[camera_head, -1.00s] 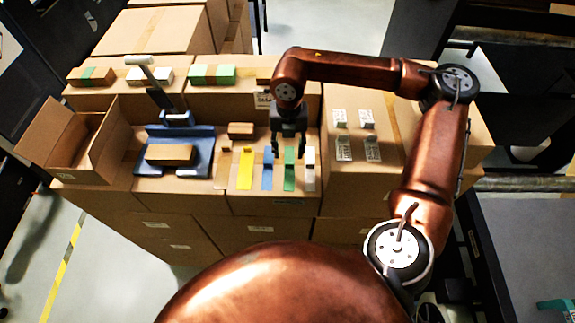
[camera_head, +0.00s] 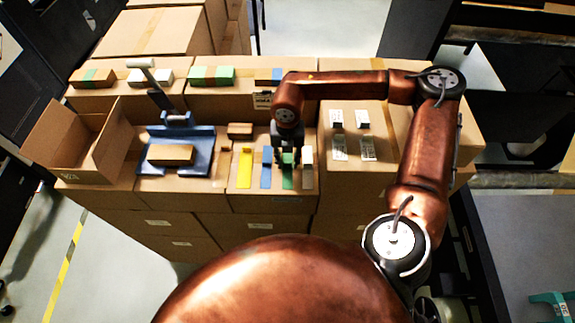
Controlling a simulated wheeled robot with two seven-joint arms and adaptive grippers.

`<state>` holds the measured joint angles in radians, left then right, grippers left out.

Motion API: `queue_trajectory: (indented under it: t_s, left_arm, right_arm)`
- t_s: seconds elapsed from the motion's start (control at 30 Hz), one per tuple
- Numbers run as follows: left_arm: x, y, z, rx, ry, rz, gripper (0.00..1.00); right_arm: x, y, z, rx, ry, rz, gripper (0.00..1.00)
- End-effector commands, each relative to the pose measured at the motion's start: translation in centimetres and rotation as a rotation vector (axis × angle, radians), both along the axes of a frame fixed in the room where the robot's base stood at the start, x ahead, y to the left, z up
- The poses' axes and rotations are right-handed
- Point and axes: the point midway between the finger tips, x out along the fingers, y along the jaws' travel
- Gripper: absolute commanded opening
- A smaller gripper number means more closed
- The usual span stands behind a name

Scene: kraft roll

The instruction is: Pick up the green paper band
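A yellow band (camera_head: 245,168) lies farther left. My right gripper (camera_head: 287,165) points down over the far end of the green band, its fingers apart on either side of it. The gripper hides part of the green band, and I cannot tell whether the fingers touch it. My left gripper is not in view.
A blue fixture (camera_head: 203,163) holding a brown block (camera_head: 171,155) stands left of the bands. An open carton (camera_head: 57,140) is at the far left. White labelled pieces (camera_head: 339,148) lie to the right. Blocks with coloured bands (camera_head: 211,76) sit behind.

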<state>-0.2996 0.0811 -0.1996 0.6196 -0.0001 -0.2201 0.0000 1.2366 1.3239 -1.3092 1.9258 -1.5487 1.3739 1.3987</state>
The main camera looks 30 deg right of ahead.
Motion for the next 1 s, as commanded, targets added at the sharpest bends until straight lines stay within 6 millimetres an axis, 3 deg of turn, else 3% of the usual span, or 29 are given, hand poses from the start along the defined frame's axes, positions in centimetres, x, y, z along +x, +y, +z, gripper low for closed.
queue_trajectory:
  t_s: [0.23,0.63,0.8,1.0]
  left_arm:
    - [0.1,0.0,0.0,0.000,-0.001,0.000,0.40]
    - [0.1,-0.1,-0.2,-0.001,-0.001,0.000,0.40]
    - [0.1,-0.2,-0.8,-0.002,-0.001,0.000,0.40]
    - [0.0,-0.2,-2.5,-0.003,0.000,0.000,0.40]
  right_arm:
    - [0.0,0.0,0.0,0.000,0.000,0.000,0.10]
    - [0.1,0.0,0.8,0.000,-0.002,0.000,0.10]
    - [0.1,0.0,3.0,0.001,-0.005,0.001,0.10]
    - [-1.7,2.9,6.7,0.002,-0.006,0.008,0.10]
